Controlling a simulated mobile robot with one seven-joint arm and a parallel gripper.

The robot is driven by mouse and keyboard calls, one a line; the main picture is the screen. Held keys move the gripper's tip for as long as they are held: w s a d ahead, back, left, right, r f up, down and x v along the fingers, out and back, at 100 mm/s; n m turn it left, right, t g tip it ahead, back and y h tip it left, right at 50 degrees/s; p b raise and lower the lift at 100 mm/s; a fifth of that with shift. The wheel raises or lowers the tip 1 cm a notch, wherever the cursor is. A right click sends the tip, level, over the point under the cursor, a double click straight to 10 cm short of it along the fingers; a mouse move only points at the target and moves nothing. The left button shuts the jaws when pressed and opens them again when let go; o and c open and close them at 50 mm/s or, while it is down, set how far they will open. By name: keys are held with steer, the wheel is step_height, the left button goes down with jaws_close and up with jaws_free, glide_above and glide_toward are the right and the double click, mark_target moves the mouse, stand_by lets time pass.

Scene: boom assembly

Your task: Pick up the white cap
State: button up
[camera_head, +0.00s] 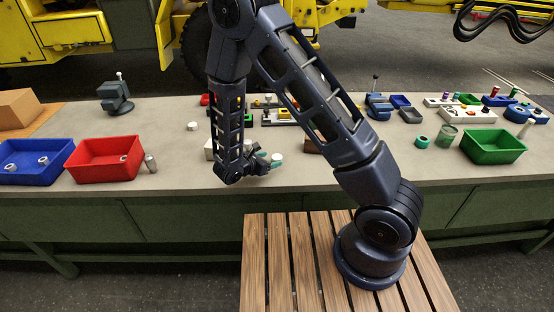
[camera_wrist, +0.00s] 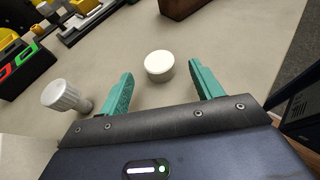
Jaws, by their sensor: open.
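The white cap (camera_wrist: 159,66) is a short round disc on the bench top, seen in the wrist view just ahead of my gripper, between the lines of the two fingers. My gripper (camera_wrist: 160,88) is open, with teal fingers on either side and nothing held. In the head view my gripper (camera_head: 268,161) is low over the bench near its front edge, and a small white round piece (camera_head: 277,158) shows by the fingertips. The arm hides part of the bench there.
A red bin (camera_head: 104,160), a blue bin (camera_head: 34,160) and a green bin (camera_head: 493,147) stand on the bench. Bare bench surrounds the cap.

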mark_target(276, 157)
steer(key=shift+x, duration=2.75)
steer(key=c, duration=1)
